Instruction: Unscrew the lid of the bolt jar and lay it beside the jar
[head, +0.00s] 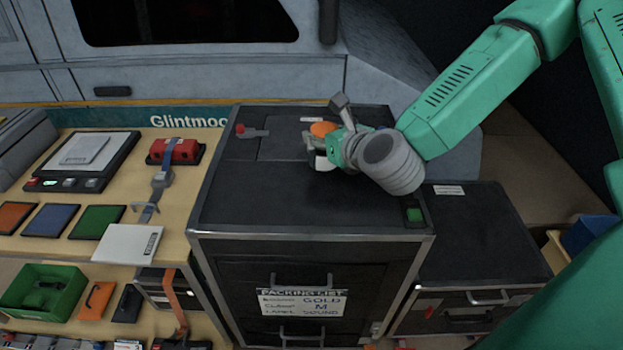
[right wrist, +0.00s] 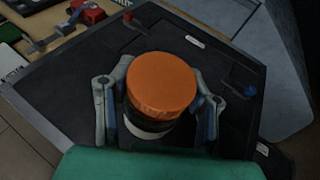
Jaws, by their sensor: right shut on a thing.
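The bolt jar (head: 322,163) stands on the black cabinet top, with its pale base showing below my fingers. Its round orange lid (head: 323,129) sits on top; in the right wrist view the lid (right wrist: 162,85) faces the camera, with a dark band and the pale base (right wrist: 147,128) beneath. My right gripper (head: 328,146) is around the jar from the right, fingers on opposite sides just below the lid's top. In the right wrist view the gripper (right wrist: 160,108) is closed about it; whether the pads press lid edge or body is hidden. My left gripper is not in view.
The black cabinet top (head: 250,205) is clear in front of the jar. The wooden bench to the left holds colored pads, a scale (head: 80,155) and a red device (head: 178,150).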

